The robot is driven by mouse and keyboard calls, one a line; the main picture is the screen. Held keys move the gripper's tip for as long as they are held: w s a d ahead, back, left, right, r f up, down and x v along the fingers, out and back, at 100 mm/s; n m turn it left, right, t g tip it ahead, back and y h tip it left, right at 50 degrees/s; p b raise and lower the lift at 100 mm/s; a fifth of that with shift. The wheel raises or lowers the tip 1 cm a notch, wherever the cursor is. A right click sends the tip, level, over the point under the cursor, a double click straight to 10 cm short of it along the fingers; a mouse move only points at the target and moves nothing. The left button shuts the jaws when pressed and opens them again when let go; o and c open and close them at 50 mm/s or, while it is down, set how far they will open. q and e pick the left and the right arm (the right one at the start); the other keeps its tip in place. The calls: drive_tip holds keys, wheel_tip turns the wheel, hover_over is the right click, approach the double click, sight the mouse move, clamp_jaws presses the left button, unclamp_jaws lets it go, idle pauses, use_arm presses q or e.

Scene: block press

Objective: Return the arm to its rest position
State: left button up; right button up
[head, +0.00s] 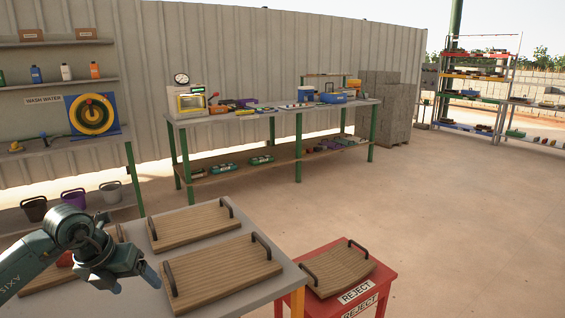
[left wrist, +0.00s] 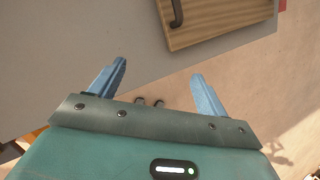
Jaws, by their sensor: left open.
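My left gripper (head: 134,282) is at the lower left of the head view, over the near left part of the grey table (head: 128,305). In the left wrist view its two blue fingers (left wrist: 160,75) stand wide apart with nothing between them. The wrist view shows the table edge, a strip of floor and the corner of a wooden board below. My right gripper is in neither view.
Wooden boards with black handles lie on the grey table, one at the back (head: 190,226) and one in front (head: 220,272). Another board (head: 338,268) lies on the red REJECT table (head: 352,294) to the right. Open floor (head: 450,220) lies beyond.

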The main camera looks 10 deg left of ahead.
use_arm(q)
drive_tip(key=s+d+f+m+h+p, duration=0.1)
drive_tip(key=d+f+h, duration=0.15)
drive_tip(key=d, duration=0.35)
drive_tip(key=s+d+f+h, duration=0.1)
drive_tip(key=d+h, duration=0.3)
drive_tip(key=d, duration=0.1)
drive_tip(key=s+d+r+n+t+h+p, duration=0.2)
drive_tip(key=d+n+t+h, duration=0.15)
drive_tip(key=d+n, duration=0.3)
drive_tip(key=s+d+r+n+t+h+p, duration=0.1)
drive_tip(key=s+d+r+n+t+h, duration=0.15)
drive_tip(key=d+n+t, duration=0.35)
drive_tip(key=s+f+n+g+y+p, duration=0.1)
drive_tip(key=s+f+n+y, duration=0.4)
drive_tip(key=f+n, duration=0.3)
drive_tip(key=s+a+f+n+g+y+p, duration=0.1)
drive_tip(key=s+f+n+y, duration=0.4)
drive_tip(key=n, duration=0.6)
wheel_tip(320, 180, down, 3)
drive_tip(key=shift+s+a+f+g+p, duration=0.15)
drive_tip(key=shift+s+a+g+p, duration=0.15)
drive_tip(key=shift+s+g, duration=0.55)
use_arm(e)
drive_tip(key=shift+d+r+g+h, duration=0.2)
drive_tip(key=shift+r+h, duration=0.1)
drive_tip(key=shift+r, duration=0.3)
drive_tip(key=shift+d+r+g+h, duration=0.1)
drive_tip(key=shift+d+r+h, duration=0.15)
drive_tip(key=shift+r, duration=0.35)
